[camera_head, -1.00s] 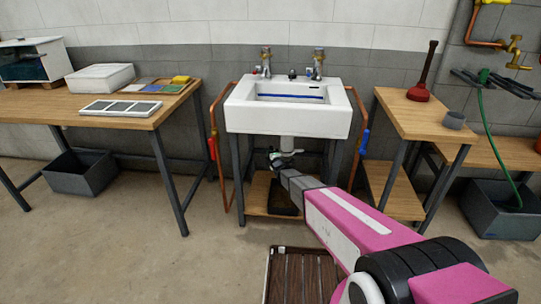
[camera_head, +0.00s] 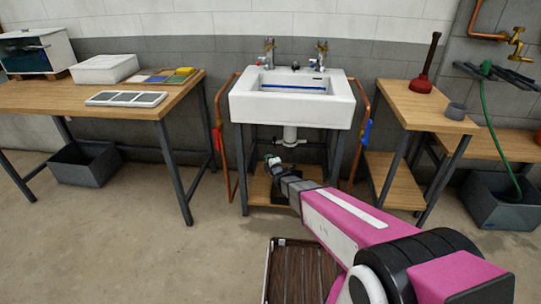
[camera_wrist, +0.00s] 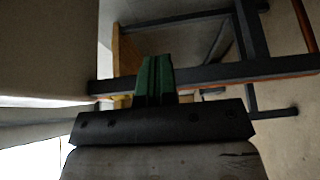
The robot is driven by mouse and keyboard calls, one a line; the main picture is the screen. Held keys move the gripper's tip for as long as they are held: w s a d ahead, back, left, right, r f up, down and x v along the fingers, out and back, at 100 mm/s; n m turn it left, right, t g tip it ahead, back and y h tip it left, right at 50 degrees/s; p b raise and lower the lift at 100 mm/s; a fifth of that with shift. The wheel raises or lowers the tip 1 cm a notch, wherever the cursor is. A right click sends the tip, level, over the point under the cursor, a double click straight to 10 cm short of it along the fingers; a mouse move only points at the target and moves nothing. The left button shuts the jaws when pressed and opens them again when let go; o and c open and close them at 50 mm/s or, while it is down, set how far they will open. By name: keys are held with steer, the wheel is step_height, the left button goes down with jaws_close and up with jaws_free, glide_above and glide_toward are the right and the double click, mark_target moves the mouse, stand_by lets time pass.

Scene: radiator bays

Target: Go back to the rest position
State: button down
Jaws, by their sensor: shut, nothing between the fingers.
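My gripper (camera_head: 272,163) is at the end of my pink arm, low in front of the white sink (camera_head: 291,110) in the head view. It is below and slightly left of the sink's white drain trap (camera_head: 290,141), with a gap between them. In the wrist view, the green fingers of my gripper (camera_wrist: 154,62) are together and hold nothing. Dark frame bars (camera_wrist: 215,76) cross behind them.
The sink stand has a wooden lower shelf (camera_head: 257,189). A wooden table (camera_head: 140,107) stands left with a grey bin (camera_head: 84,165) under it. A wooden bench (camera_head: 418,106) with a red plunger (camera_head: 424,80) stands right. A slatted rack (camera_head: 298,270) lies on the floor in front.

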steer(key=s+d+r+m+g+h, duration=0.1)
steer(key=s+d+m+g+h, duration=0.25)
steer(key=d+m, duration=0.4)
steer(key=s+d+r+m+g+h, duration=0.1)
steer(key=s+d+m+g+h, duration=0.3)
steer(key=d, duration=0.7)
steer(key=s+d+r+m+g, duration=0.2)
steer(key=s+d+m+g, duration=0.2)
steer(key=s, duration=0.6)
steer(key=s+d+r+m+g, duration=0.3)
steer(key=s+d+m+g, duration=0.2)
steer(key=s, duration=0.5)
steer(key=d+m, duration=0.1)
steer(key=m, duration=0.1)
steer(key=shift+s+d+m, duration=0.15)
steer(key=shift+d+m, duration=0.15)
steer(key=shift+m, duration=0.05)
